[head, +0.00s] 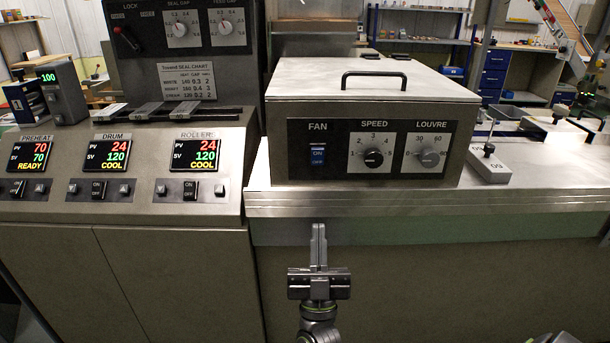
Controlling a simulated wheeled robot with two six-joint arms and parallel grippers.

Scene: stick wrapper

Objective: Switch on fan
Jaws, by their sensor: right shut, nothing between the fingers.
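The fan switch (317,155) is a small blue rocker marked ON and OFF, under the label FAN on a dark panel (340,165). The panel is on the front of a metal box (352,82) with a black handle on its lid. A SPEED knob (373,159) and a LOUVRE knob (430,158) are to the right of the switch. My right gripper (319,230) is shut and empty. It points up and forward, below the switch and apart from it, in front of the counter edge.
The control console (125,205) at left has PREHEAT, DRUM and ROLLER displays with small switches. The metal counter (540,180) runs to the right, with a small metal block (489,168) on it. The space before the cabinet front looks clear around my right gripper.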

